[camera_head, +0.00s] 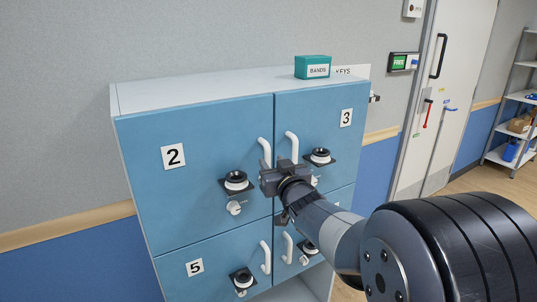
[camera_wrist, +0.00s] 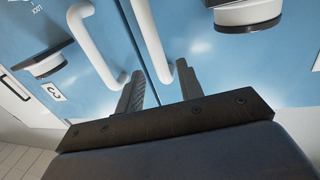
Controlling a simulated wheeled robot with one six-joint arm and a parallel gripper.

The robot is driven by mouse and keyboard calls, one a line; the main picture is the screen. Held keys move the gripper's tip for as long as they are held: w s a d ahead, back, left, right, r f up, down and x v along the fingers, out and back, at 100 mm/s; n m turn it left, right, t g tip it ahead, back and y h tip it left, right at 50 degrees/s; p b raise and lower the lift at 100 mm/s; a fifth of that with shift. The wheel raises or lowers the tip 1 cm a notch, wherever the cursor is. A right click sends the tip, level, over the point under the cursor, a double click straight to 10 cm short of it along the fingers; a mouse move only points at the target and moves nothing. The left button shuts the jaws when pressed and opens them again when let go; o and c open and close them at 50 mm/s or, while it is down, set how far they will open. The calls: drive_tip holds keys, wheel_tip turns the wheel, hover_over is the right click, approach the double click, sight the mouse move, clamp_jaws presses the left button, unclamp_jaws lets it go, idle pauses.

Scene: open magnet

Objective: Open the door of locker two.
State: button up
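The locker two door (camera_head: 195,150) is a blue panel at the upper left of the cabinet, flush with its front and shut. It bears a "2" label (camera_head: 173,156), a black and white dial (camera_head: 236,182) and a white knob (camera_head: 235,208). Its white handle (camera_head: 265,152) is at its right edge; the handle also shows in the wrist view (camera_wrist: 150,40). My gripper (camera_head: 268,180) is in front of the lower end of this handle. In the wrist view its two dark fingers (camera_wrist: 160,90) are apart, with the handle end appearing between them. Contact cannot be told.
Locker three (camera_head: 335,125) is to the right, with its own white handle (camera_head: 292,147) close beside my gripper. Locker five (camera_head: 205,265) is below. A green "BANDS" box (camera_head: 313,67) stands on the cabinet top. A white room door (camera_head: 445,100) and shelves (camera_head: 518,110) are farther right.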

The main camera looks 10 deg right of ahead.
sight(269, 158)
drive_tip(key=shift+w+a+p, duration=0.15)
drive_tip(key=shift+w+p, duration=0.1)
drive_tip(key=shift+w, duration=0.95)
drive_tip(key=shift+w+a+p, duration=0.15)
drive_tip(key=shift+w+p, duration=0.1)
drive_tip(key=shift+w, duration=0.95)
clamp_jaws()
